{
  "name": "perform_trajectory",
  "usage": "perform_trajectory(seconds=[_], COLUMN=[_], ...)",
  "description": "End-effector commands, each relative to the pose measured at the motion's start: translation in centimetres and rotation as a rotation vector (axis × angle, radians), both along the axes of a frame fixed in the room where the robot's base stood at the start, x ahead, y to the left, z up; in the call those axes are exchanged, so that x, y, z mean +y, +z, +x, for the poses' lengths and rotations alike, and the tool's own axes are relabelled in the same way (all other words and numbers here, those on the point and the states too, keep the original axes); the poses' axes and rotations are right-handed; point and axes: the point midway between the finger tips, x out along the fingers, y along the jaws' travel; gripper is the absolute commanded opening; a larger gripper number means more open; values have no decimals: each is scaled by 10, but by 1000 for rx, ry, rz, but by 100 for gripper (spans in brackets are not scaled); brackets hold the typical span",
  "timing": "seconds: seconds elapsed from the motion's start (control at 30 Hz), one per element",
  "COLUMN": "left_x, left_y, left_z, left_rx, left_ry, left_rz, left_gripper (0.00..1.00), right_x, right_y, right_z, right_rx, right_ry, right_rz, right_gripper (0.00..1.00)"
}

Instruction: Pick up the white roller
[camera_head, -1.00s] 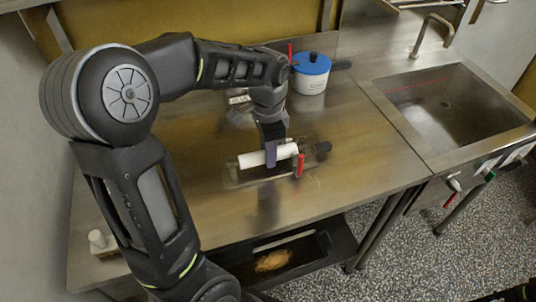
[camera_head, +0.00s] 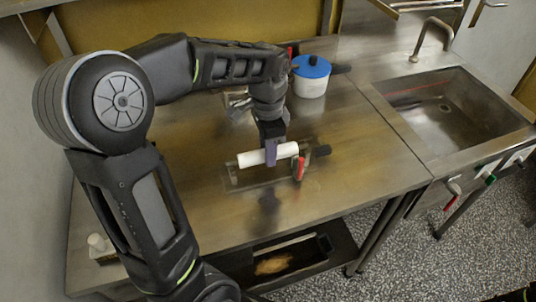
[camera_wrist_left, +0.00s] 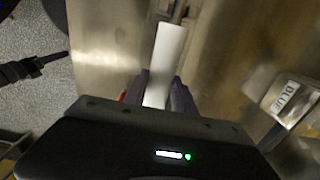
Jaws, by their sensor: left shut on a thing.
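The white roller (camera_head: 255,158) is a smooth white cylinder lying roughly level across my left gripper (camera_head: 271,152). The left gripper is shut on it near its right part, with a finger in front of the roller. In the left wrist view the roller (camera_wrist_left: 168,58) stands out between the two dark fingers (camera_wrist_left: 162,92). A clear rectangular frame (camera_head: 238,183) with a black knob (camera_head: 320,151) lies around and under the roller. I cannot tell whether the roller still touches it. My right gripper does not show.
A white pot with a blue lid (camera_head: 311,74) stands behind, to the right. A labelled block (camera_wrist_left: 287,103) shows in the left wrist view. A red-handled part (camera_head: 300,168) is close to the gripper. A sink (camera_head: 445,108) is at right. The front steel tabletop (camera_head: 330,195) is clear.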

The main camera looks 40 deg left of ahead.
Motion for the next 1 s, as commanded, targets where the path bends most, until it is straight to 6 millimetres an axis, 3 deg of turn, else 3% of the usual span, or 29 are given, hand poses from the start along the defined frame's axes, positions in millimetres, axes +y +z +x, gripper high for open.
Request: perform_trajectory(seconds=[0.4,0.57,1.0], left_x=[0,0,0], left_y=[75,83,83], left_z=[1,1,1], left_rx=[-5,-3,-2], left_ry=[-1,-1,-1], left_rz=[0,-1,0], left_gripper=[0,0,0], right_x=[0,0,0], right_y=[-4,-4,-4], right_z=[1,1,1], right_rx=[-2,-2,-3], right_ry=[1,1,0], right_rz=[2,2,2], right_gripper=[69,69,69])
